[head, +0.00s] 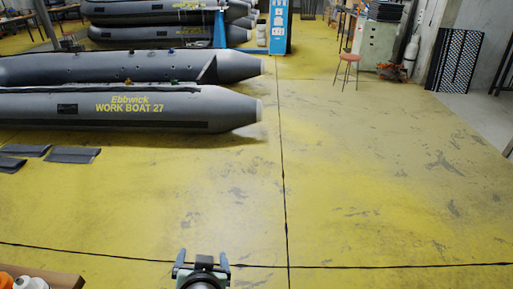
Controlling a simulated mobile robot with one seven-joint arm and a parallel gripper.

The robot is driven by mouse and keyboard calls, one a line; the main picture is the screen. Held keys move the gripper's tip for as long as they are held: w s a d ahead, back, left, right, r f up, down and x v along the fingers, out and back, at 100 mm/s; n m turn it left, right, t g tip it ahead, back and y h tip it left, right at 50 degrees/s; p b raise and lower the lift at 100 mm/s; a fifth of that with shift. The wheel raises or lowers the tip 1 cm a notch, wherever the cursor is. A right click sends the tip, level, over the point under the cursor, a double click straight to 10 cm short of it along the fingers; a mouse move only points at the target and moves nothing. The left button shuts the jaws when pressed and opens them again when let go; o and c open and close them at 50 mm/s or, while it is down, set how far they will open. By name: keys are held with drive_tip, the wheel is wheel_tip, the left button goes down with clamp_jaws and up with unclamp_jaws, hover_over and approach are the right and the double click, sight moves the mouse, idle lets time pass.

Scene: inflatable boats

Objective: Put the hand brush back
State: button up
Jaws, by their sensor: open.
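My gripper (202,262) is at the bottom of the head view, left of centre. Its two fingers stand apart, and I see nothing between them. It is over the yellow floor, away from the boats. I cannot make out a hand brush anywhere in this view.
A grey inflatable boat (150,107) lies at the left, with more boats stacked behind. Dark flat pieces (73,155) lie on the floor. A box of bottles (62,278) is at the bottom left. A red stool (346,66) stands far right. The middle and right floor is clear.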

drive_tip(key=w+d+r+t, duration=0.2)
drive_tip(key=d+r+t, duration=0.15)
drive_tip(key=r, duration=1.05)
drive_tip(key=w+d+r+t, duration=0.2)
drive_tip(key=r+t, duration=0.2)
drive_tip(key=r, duration=0.9)
drive_tip(key=s+d+r+t+h, duration=0.1)
drive_tip(key=s+d+r+t, duration=0.2)
drive_tip(key=s+r, duration=0.4)
drive_tip(key=s+d+r+t+h, duration=0.1)
drive_tip(key=s+d+r+t, duration=0.2)
drive_tip(key=r, duration=1.7)
drive_tip(key=s+t, duration=0.3)
drive_tip(key=s, duration=0.1)
drive_tip(key=shift+n+h, duration=0.3)
drive_tip(key=shift+t, duration=0.25)
